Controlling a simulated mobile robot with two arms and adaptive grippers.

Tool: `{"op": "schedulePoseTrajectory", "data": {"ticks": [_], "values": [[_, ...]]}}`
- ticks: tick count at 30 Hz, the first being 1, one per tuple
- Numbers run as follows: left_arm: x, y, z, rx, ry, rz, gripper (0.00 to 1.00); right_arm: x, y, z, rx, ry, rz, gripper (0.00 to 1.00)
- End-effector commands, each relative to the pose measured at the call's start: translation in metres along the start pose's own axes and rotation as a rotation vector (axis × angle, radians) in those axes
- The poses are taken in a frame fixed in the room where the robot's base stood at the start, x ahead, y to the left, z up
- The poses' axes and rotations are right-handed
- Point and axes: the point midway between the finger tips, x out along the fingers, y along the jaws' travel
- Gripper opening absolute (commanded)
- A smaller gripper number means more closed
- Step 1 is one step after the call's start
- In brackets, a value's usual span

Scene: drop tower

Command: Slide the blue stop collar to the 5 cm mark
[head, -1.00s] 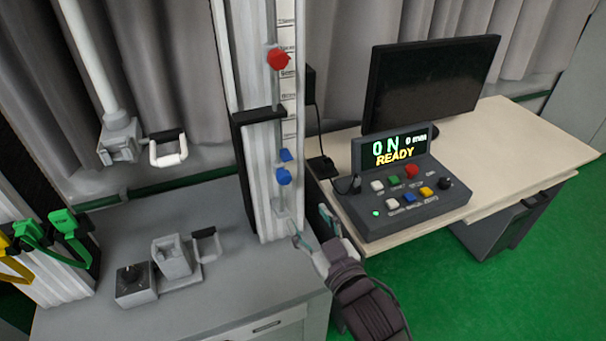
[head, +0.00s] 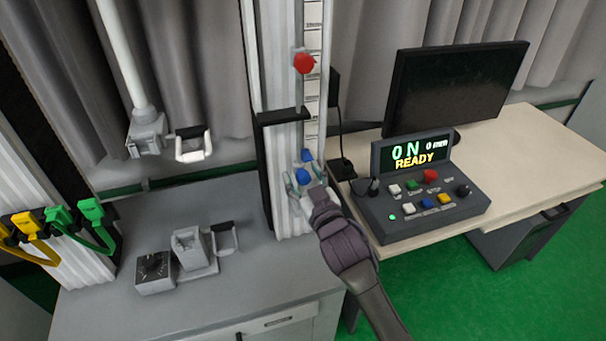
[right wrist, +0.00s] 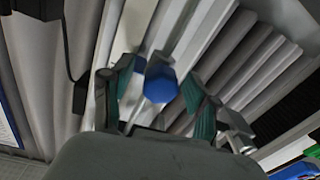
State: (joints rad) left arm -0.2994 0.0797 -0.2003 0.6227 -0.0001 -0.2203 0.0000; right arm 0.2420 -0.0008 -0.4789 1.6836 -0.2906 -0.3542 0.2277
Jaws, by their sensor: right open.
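The blue stop collar (head: 304,177) sits low on the scale rail of the light grey column (head: 283,90), with a blue pointer part (head: 307,155) just above its knob. My right gripper (head: 304,184) is open at the collar, its fingers either side of the blue knob. In the right wrist view the blue knob (right wrist: 160,80) shows between the two teal-padded fingertips (right wrist: 158,92), with gaps visible on both sides. The scale marks (head: 311,100) are too small to read. My left gripper is not in view.
A red knob (head: 304,63) sits higher on the same rail, with a black bracket (head: 283,116) between. A control box (head: 430,190) reading READY stands on the desk at right, near my right arm. A grey cabinet top (head: 240,285) holds small fixtures.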

Motion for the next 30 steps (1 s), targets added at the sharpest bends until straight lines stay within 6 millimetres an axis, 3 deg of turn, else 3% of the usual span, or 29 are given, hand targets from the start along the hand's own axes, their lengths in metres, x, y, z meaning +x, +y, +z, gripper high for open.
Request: {"op": "schedulePoseTrajectory", "data": {"ticks": [8,19,26,30], "values": [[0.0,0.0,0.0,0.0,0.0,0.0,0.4,0.001,0.0,0.0,0.0,0.0,0.0,0.6],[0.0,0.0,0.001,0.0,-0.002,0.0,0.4,0.001,0.0,0.0,0.0,0.0,0.0,0.0],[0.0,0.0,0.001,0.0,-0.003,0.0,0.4,0.001,0.0,-0.001,0.0,0.0,0.0,0.0],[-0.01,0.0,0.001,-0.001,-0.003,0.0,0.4,0.001,0.002,-0.011,0.0,0.001,0.0,0.0]]}}
